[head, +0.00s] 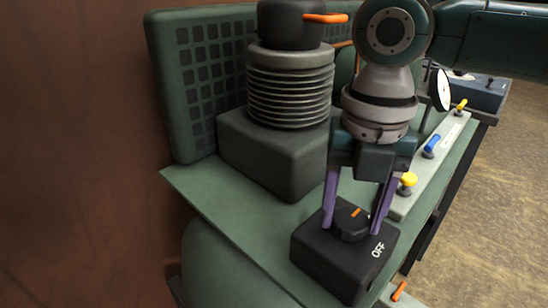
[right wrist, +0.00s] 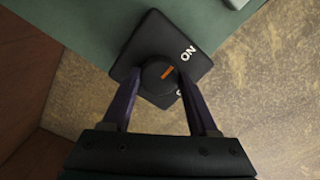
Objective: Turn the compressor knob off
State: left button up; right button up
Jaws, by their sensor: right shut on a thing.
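The compressor knob (head: 352,222) is a round black dial with an orange pointer mark, on top of a black switch box (head: 325,258) at the front of the green compressor deck. White OFF lettering shows on the box in the head view. My right gripper (head: 354,225) comes down from above with its purple fingers on either side of the knob, shut on it. In the right wrist view the knob (right wrist: 158,75) sits between the fingertips, its orange mark pointing up and right toward the ON lettering; the OFF label is mostly hidden by a finger. My left gripper is not in view.
A ribbed cylinder with a black cap and orange lever (head: 290,85) stands on a dark block (head: 275,155) behind the knob. A pale manifold strip (head: 435,165) with yellow and blue valves runs along the right edge. A brown wall (head: 80,150) is at left.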

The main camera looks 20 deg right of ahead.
jog(key=shift+r+m+p, duration=0.2)
jog(key=shift+m+p, duration=0.3)
jog(key=shift+p, duration=0.35)
jog(key=m+p, duration=0.3)
jog(key=p, duration=0.1)
jog(key=shift+r+m+p, duration=0.1)
jog(key=shift+m+p, duration=0.3)
jog(key=m+p, duration=0.2)
jog(key=shift+m, duration=0.4)
jog(key=m+p, duration=0.3)
jog(key=m, duration=0.2)
jog(key=shift+a, duration=0.1)
jog(key=m, duration=0.1)
jog(key=m+p, duration=0.1)
jog(key=m, duration=0.1)
jog(key=m+p, duration=0.1)
jog(key=m, duration=0.1)
jog(key=shift+f, duration=0.25)
jog(key=shift+m, duration=0.3)
jog(key=o, duration=1.4)
jog(key=shift+c, duration=0.2)
